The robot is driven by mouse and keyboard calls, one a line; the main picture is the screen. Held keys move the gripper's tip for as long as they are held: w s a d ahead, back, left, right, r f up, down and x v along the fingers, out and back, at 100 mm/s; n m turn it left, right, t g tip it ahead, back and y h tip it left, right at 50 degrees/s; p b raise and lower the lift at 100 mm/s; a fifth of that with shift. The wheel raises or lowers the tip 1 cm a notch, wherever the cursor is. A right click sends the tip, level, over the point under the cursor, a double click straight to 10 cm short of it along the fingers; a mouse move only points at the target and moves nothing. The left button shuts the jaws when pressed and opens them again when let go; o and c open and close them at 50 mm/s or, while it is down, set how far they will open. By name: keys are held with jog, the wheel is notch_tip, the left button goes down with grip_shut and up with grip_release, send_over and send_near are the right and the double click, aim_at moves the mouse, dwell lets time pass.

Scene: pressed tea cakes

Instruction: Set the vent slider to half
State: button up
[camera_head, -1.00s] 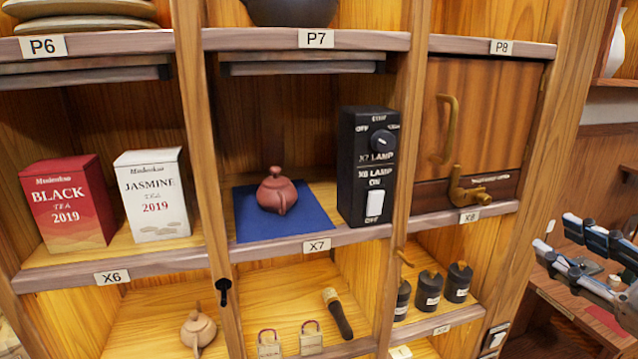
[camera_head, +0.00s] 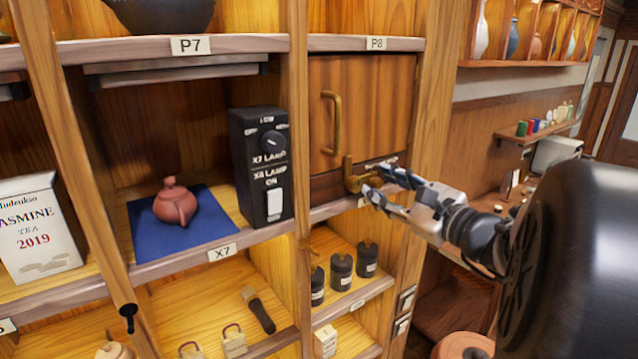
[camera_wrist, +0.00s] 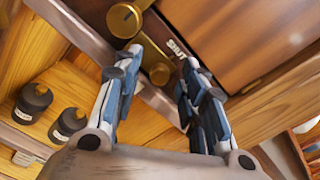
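A brass fitting (camera_head: 354,178) sits at the lower left of the wooden door (camera_head: 375,100) of compartment X8. It looks like the vent slider, but the head view does not make this certain. My gripper (camera_head: 374,186) is close to it, with fingertips around or beside its right end. In the wrist view, my gripper (camera_wrist: 165,62) has its two fingers apart. A small brass piece (camera_wrist: 159,73) shows between them, beside lettering that reads "SHUT". A round brass knob (camera_wrist: 124,20) is beyond the left finger. Contact cannot be told.
A vertical brass handle (camera_head: 331,122) is on the door above. A black lamp switch box (camera_head: 260,165) stands left of the post. Black jars (camera_head: 341,271) stand on the shelf below. A clay teapot (camera_head: 175,202) sits on a blue cloth (camera_head: 205,227).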

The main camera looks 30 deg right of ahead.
grip_shut()
dwell(0.3)
dwell(0.4)
